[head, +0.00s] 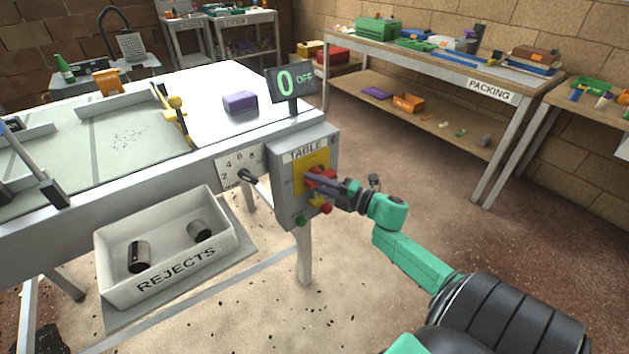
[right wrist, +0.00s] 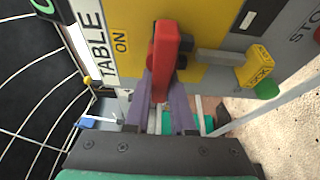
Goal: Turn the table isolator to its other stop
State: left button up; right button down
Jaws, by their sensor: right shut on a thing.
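The table isolator is a red handle (head: 313,171) on a yellow plate on the grey box (head: 287,190) marked TABLE. My left gripper is not in view.
A yellow tag (right wrist: 255,66) on a grey bar sits close to the handle. Green (head: 301,220) and red (head: 326,209) buttons are below it. A dial (head: 242,172) and a REJECTS tray (head: 168,280) are to the left. The floor right of the box is open.

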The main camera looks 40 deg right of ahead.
jog(key=shift+f, duration=0.1)
dwell(0.3)
jog(key=c, duration=0.8)
grip_release()
jog(key=shift+o, duration=0.2)
jog(key=v, duration=1.4)
jog(key=shift+s+d, duration=0.15)
jog(key=shift+s, duration=0.1)
